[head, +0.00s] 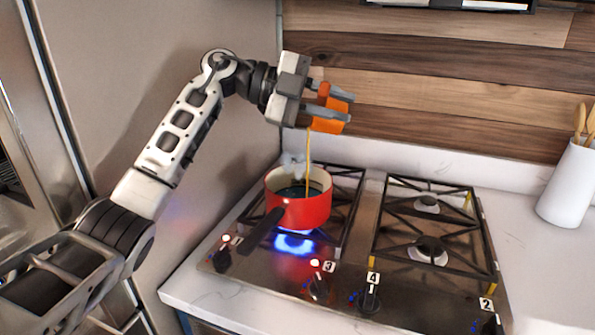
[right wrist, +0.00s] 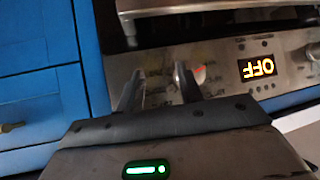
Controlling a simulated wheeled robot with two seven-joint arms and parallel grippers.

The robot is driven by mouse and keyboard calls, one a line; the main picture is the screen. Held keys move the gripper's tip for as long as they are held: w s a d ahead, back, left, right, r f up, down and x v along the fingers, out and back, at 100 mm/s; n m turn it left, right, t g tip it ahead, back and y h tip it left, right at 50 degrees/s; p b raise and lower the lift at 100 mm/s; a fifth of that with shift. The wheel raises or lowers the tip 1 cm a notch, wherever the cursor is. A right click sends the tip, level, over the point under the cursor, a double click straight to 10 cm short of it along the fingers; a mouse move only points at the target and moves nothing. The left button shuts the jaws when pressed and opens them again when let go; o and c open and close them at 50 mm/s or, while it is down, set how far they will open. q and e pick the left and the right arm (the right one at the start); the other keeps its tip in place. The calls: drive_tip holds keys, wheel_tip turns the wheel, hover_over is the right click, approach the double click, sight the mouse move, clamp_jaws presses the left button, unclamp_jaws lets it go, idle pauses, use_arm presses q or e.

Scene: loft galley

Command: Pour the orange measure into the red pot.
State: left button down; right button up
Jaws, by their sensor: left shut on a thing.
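The orange measure (head: 329,118) is held by my left gripper (head: 338,103), which is shut on it above and slightly right of the pot. The measure is tilted, and a thin amber stream (head: 309,160) falls from it into the red pot (head: 307,211). The pot stands on the front left burner over a blue flame, with dark contents and its dark handle (head: 264,229) pointing to the front left. Light steam shows behind it. My right gripper (right wrist: 160,85) shows in the right wrist view with its two fingers apart and nothing between them.
The stove (head: 365,262) has several numbered knobs, two beside red lights. The right burners are bare. A white crock (head: 567,185) with wooden utensils stands at the far right. In the right wrist view an oven panel (right wrist: 225,70) reads OFF beside blue cabinets (right wrist: 40,70).

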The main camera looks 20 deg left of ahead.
use_arm(q)
drive_tip(key=shift+s+a+r+h, duration=0.15)
drive_tip(key=shift+a+h, duration=0.35)
drive_tip(key=shift+a, duration=0.2)
use_arm(e)
drive_tip(key=shift+a, duration=0.1)
use_arm(q)
drive_tip(key=shift+s+a+r+t+h+b, duration=0.1)
drive_tip(key=shift+a+r+t+h+b, duration=0.1)
drive_tip(key=shift+a+h+b, duration=0.25)
drive_tip(key=shift+s+a+r+t+h+b, duration=0.1)
drive_tip(key=shift+a+t+h+b, duration=0.1)
drive_tip(key=shift+a+h, duration=0.35)
use_arm(e)
drive_tip(key=shift+a+f, duration=0.25)
idle(0.6)
use_arm(q)
drive_tip(key=shift+s+a+r+h+b, duration=0.15)
drive_tip(key=shift+a+h+b, duration=0.35)
drive_tip(key=shift+h, duration=0.4)
use_arm(e)
drive_tip(key=shift+a+f, duration=0.1)
drive_tip(key=shift+f, duration=0.3)
use_arm(q)
drive_tip(key=shift+a+t+h+b, duration=0.2)
drive_tip(key=shift+t+h+b, duration=0.1)
drive_tip(key=shift+h+b, duration=0.1)
use_arm(e)
drive_tip(key=shift+w+a, duration=0.1)
